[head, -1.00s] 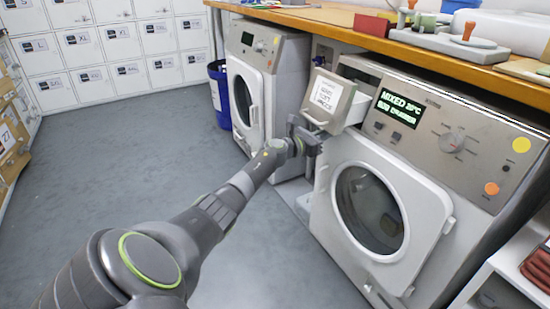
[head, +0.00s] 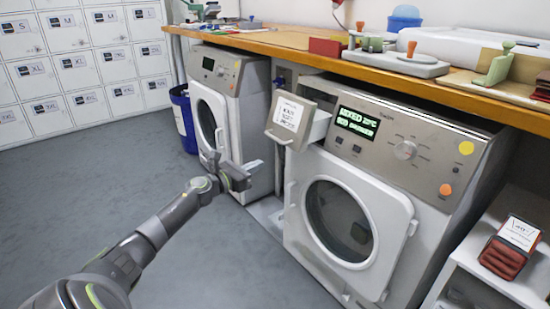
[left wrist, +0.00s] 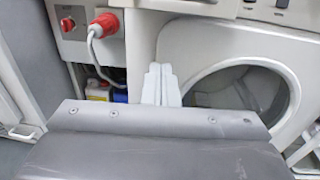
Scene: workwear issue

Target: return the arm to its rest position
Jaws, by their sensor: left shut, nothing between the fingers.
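My left arm reaches in from the lower left in the head view. Its gripper (head: 254,166) is shut and empty, held in the air over the gap between the two machines, to the left of the near washer's round door. The closed fingertips also show in the left wrist view (left wrist: 161,84), with nothing between them. The near washer's drawer (head: 288,117) stands pulled out above and right of the gripper, apart from it. My right gripper is out of view.
The near washer (head: 430,200) has a lit display and a closed door. A second machine (head: 243,120) and a blue bin (head: 184,125) stand farther back. A wooden counter (head: 300,48) runs above. Open grey floor (head: 90,190) lies left.

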